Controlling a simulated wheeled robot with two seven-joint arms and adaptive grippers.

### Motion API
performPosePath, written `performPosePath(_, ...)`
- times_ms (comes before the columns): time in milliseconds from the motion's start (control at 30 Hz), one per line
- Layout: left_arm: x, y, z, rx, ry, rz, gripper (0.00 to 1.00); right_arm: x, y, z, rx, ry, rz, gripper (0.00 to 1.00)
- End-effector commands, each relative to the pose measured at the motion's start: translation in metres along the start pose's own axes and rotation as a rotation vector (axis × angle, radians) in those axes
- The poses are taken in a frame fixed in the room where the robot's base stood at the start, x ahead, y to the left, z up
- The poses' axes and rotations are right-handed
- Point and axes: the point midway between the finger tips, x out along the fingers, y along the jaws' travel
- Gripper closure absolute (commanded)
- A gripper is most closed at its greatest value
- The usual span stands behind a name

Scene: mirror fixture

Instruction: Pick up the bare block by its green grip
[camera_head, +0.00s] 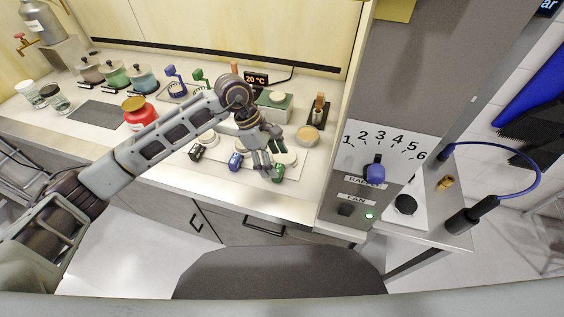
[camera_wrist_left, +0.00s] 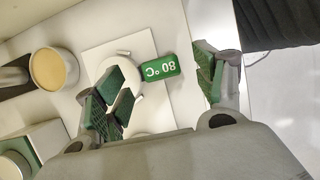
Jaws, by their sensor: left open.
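A green grip marked "80 °C" (camera_wrist_left: 161,68) stands out from a round white piece (camera_wrist_left: 122,75) on a white square plate (camera_wrist_left: 98,50) in the left wrist view. In the head view the green grip (camera_head: 278,173) is at the counter's front, just beyond my left fingers. My left gripper (camera_head: 266,162) is open and empty, pointing down over the white piece. In the wrist view the green grip lies between the spread fingers (camera_wrist_left: 162,78), with a visible gap to the right finger. The left fingers partly cover the white piece. I cannot tell which block is bare.
A black grip (camera_head: 197,152) and blue grip (camera_head: 235,161) sit left of the gripper. The grey panel (camera_head: 400,80) with a dial bounds the right.

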Motion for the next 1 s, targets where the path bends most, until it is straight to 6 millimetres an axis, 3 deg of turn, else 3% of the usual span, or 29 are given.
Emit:
performPosePath(300, 0.03, 0.001, -0.001, -0.001, -0.001, 0.0, 0.3, -0.009, -0.01, -0.002, 0.002, 0.001, -0.011, 0.6)
performPosePath(833, 0.033, 0.001, -0.001, -0.001, 0.0, 0.0, 0.3, -0.009, -0.021, 0.007, 0.004, -0.01, -0.022, 0.6)
performPosePath(1000, 0.033, 0.001, -0.001, -0.001, 0.0, 0.0, 0.51, -0.009, -0.019, 0.005, 0.004, -0.008, -0.02, 0.6)
